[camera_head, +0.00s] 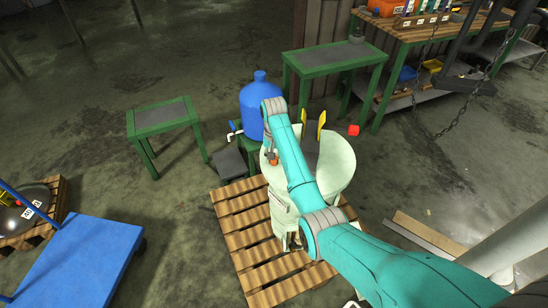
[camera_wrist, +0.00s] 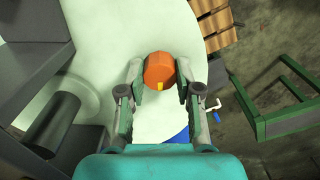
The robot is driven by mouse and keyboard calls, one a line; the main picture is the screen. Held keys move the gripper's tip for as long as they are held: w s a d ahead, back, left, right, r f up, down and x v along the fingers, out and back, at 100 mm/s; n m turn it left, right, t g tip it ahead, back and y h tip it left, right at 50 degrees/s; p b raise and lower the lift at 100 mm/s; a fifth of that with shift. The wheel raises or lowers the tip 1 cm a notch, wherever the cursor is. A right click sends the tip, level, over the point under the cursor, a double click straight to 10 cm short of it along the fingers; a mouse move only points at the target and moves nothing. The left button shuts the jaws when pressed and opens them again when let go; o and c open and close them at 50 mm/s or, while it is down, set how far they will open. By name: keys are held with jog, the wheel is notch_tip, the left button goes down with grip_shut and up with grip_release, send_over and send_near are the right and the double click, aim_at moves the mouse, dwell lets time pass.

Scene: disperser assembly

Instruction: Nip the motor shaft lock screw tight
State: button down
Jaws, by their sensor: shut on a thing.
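An orange, faceted knob (camera_wrist: 158,68) with a small yellow mark on its near side is in the upper middle of the wrist view. I take it to be the lock screw. My gripper (camera_wrist: 160,76) has one finger on each side of it and is shut on it. The knob is over the pale round top (camera_wrist: 105,30) of the machine. In the head view a small orange part (camera_head: 272,158) shows by my arm's end at the pale machine (camera_head: 338,165). My arm hides much of the machine there. Whether the screw is tight cannot be seen.
Dark upright structure and a grey cylinder (camera_wrist: 52,125) stand left of my gripper. The machine stands on a wooden pallet (camera_head: 240,235). A blue bottle (camera_head: 252,105) is close behind my arm's end. Green tables (camera_head: 163,115) stand further back. A blue cart (camera_head: 85,262) is at the lower left.

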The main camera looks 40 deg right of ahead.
jog(key=m, duration=0.4)
jog(key=shift+m, duration=0.3)
jog(key=m, duration=0.4)
jog(key=shift+m, duration=0.3)
jog(key=m, duration=0.4)
jog(key=shift+m, duration=2.5)
jog(key=c, duration=0.8)
grip_release()
